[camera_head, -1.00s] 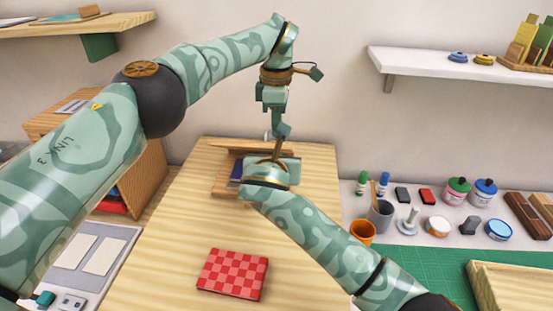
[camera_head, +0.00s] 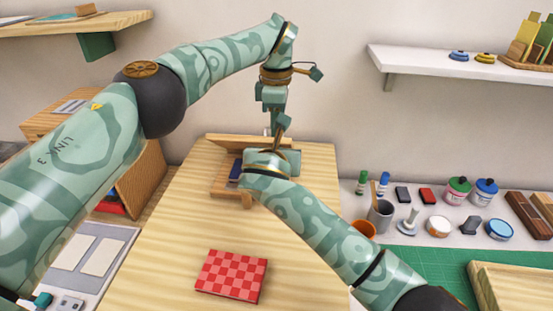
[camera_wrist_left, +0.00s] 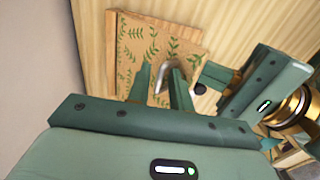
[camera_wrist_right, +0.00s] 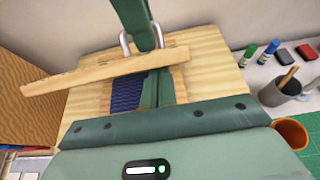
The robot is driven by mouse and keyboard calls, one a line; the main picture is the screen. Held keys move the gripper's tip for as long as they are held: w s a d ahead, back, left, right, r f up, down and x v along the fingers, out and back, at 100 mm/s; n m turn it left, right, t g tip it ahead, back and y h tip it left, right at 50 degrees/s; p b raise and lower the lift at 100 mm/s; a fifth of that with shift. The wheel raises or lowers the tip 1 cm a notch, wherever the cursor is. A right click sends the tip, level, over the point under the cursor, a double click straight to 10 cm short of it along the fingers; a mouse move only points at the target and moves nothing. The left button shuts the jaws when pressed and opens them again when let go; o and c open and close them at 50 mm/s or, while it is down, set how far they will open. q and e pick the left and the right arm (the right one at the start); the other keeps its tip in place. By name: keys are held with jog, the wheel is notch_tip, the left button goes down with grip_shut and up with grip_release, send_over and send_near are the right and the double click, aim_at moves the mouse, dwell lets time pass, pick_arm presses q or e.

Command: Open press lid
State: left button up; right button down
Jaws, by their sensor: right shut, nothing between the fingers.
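The wooden press (camera_head: 224,190) stands at the back of the light wooden table. Its lid (camera_head: 222,138) is raised and tilted over the base; a leaf pattern covers its top (camera_wrist_left: 150,45) in the left wrist view. My left gripper (camera_head: 273,130) reaches down from above, its fingers (camera_wrist_left: 162,82) on either side of the lid's metal handle (camera_wrist_left: 160,76); whether they clamp it is unclear. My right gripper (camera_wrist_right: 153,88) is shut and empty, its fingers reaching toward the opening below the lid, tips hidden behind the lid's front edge. A dark blue surface (camera_wrist_right: 128,90) shows inside.
A red checkered block (camera_head: 232,275) lies at the table's front. To the right are an orange cup (camera_head: 363,229), a grey cup (camera_head: 381,214), a stamp (camera_head: 408,218) and several pots. A wooden box (camera_head: 140,180) stands left of the table. The table's middle is clear.

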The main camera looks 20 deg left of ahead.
pick_arm(q)
jog(key=shift+s+d+f, duration=0.1)
jog(key=shift+s+f, duration=0.05)
jog(key=shift+f, duration=0.1)
pick_arm(e)
jog(key=shift+w+d+r, duration=0.15)
jog(key=shift+w+r, duration=0.05)
jog(key=shift+r, duration=0.1)
